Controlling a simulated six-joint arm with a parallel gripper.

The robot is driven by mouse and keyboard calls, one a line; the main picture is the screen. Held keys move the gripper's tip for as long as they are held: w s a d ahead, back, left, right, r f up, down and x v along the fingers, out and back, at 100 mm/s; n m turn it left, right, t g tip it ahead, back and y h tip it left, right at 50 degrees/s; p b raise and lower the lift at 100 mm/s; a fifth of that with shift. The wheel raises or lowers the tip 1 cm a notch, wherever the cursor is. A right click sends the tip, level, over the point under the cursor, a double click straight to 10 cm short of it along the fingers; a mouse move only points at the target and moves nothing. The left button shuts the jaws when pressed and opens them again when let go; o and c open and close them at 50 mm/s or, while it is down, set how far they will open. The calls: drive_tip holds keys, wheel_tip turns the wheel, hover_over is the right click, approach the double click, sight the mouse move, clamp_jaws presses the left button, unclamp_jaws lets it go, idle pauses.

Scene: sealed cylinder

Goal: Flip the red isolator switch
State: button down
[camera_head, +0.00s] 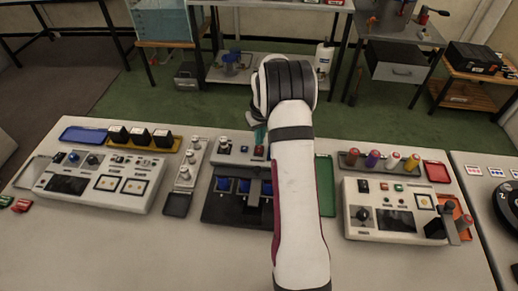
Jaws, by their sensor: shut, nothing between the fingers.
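A small red switch (259,151) sits on the back strip of the middle control panel (224,155), just left of my arm. It is too small for me to tell its position. My gripper (259,136) is mostly hidden behind my wrist; only a narrow teal part shows, pointing down just above the red switch. It is shut and empty. I cannot tell whether it touches the switch. My white forearm covers the right side of this panel.
A left console (105,180) has black blocks (140,137) behind it. A right console (405,210) has coloured cylinders (373,159) behind it. A green tray (325,185) lies right of my arm. The table front is mostly clear.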

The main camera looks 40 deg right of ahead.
sight(259, 147)
drive_tip(key=shift+r, duration=2.9)
drive_tip(key=s+a+r+m+y, duration=0.1)
drive_tip(key=s+a+r, duration=0.35)
drive_tip(key=a, duration=0.45)
drive_tip(key=s+a+r, duration=0.4)
drive_tip(key=a+r, duration=0.2)
drive_tip(key=a, duration=0.2)
drive_tip(key=s+a+g, duration=0.1)
drive_tip(key=s+a, duration=0.5)
drive_tip(key=s, duration=0.4)
drive_tip(key=s+a+m+g+y, duration=0.1)
drive_tip(key=s+a, duration=0.6)
drive_tip(key=s, duration=0.4)
drive_tip(key=shift+s+a+m, duration=0.15)
drive_tip(key=shift+s+m, duration=0.15)
